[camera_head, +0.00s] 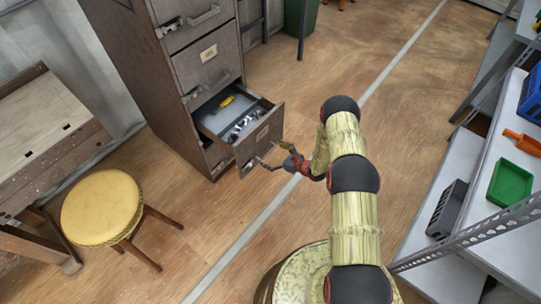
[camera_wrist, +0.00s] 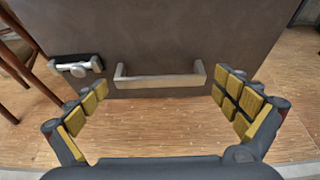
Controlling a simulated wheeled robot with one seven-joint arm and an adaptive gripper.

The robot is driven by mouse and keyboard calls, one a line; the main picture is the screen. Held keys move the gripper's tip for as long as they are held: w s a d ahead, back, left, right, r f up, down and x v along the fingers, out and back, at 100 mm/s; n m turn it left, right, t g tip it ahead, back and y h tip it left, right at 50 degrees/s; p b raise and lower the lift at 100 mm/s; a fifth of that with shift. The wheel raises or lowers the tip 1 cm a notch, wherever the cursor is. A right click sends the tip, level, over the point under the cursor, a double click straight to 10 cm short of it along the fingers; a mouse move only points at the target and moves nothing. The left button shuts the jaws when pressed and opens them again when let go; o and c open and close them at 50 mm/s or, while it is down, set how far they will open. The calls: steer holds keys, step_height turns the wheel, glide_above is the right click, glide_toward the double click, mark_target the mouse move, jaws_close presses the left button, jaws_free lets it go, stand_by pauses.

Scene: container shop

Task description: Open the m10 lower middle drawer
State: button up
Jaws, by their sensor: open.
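A tall grey-brown metal cabinet (camera_head: 136,55) stands at the upper left of the head view. Its lower middle drawer (camera_head: 259,140) is pulled out, with a yellow tool (camera_head: 227,101) and several metal parts inside. My gripper (camera_head: 277,161) is in front of this drawer's face, low near its handle. In the wrist view my gripper (camera_wrist: 162,88) is open and empty. The pale bar handle (camera_wrist: 160,82) lies ahead, between the spread fingers, apart from the pads.
A yellow-topped stool (camera_head: 102,205) and a wooden bench (camera_head: 40,130) stand at left. Shelving (camera_head: 470,165) with a green tray (camera_head: 510,184) and a grey bin (camera_head: 447,208) is at right. The floor beside the drawer is clear.

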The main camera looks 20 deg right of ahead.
steer(key=shift+w+a+f, duration=0.1)
steer(key=shift+w+a, duration=0.1)
steer(key=shift+w, duration=0.05)
steer(key=shift+c, duration=0.4)
